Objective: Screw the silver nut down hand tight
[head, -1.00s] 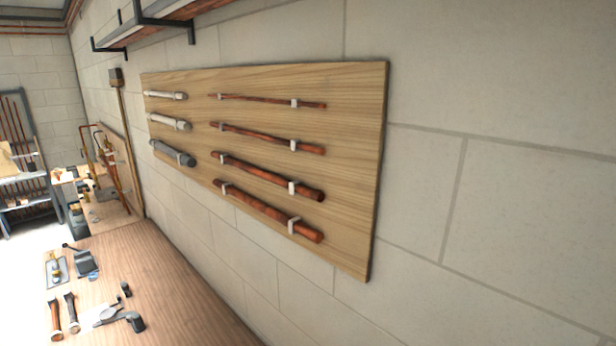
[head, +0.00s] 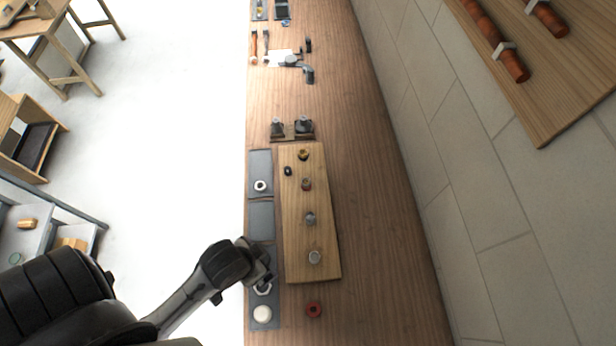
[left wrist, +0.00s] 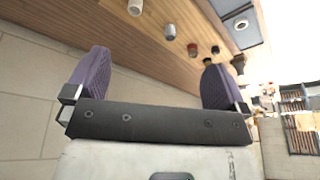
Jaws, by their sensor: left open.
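My left gripper (head: 262,277) is over the front edge of the bench in the head view. In the left wrist view it (left wrist: 155,80) is open, with nothing between its purple pads. A silver hexagonal ring, which looks like the nut (head: 262,289), lies on a grey mat (head: 262,222) by the gripper, partly hidden by it. To its right is a wooden board (head: 296,245) bearing upright fittings: a silver one (head: 314,257), a grey one (head: 310,218), a reddish one (head: 306,184) and a brass-coloured one (head: 303,155). My right gripper is out of view.
A white round piece (head: 262,314) and a white ring (head: 260,186) sit on the grey mats. A red ring (head: 314,310) lies on the bench below the board. Clamp-like tools (head: 291,128) stand beyond it. Bare bench (head: 380,220) runs to the wall.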

